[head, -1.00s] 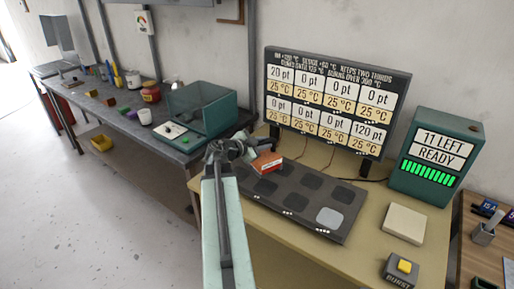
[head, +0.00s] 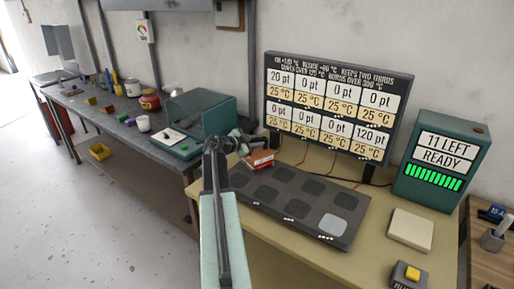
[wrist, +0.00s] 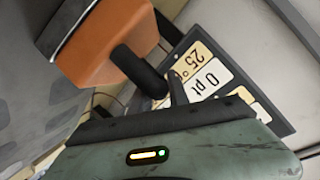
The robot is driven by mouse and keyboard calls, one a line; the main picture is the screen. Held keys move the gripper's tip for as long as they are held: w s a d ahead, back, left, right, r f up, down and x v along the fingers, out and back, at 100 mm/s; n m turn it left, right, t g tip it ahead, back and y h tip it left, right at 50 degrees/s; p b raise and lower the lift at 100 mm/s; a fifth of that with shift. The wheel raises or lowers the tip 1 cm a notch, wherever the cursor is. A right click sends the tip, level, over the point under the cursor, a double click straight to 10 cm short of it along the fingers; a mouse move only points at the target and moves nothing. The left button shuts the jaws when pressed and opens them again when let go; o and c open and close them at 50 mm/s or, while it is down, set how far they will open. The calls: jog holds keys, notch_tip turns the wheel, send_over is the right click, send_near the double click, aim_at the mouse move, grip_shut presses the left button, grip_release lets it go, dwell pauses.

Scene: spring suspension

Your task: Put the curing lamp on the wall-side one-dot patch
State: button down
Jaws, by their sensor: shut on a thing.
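The orange and white block (head: 260,160), seemingly the curing lamp, is in my gripper (head: 246,148) at the wall side of the dark mat's left end. In the wrist view the orange block (wrist: 112,42) fills the upper left, with a black rod-like part beside it. My gripper (wrist: 162,92) is shut on it. The dark mat (head: 300,231) has two rows of square patches, with small white dots along its front edge. The block covers the area of the wall-side patch at the left end. I cannot tell whether the block touches the mat.
A display board (head: 335,108) stands behind the mat, close to the block. A teal box reading READY (head: 440,160), a pale square pad (head: 410,230) and a yellow button (head: 412,273) are to the right. A grey bench with a teal hooded machine (head: 205,122) is at left.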

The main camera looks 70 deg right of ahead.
jog(key=c, duration=1.3)
grip_release()
jog(key=shift+o, duration=0.2)
jog(key=p+v, duration=0.4)
jog(key=v, duration=0.8)
jog(key=shift+w, duration=0.1)
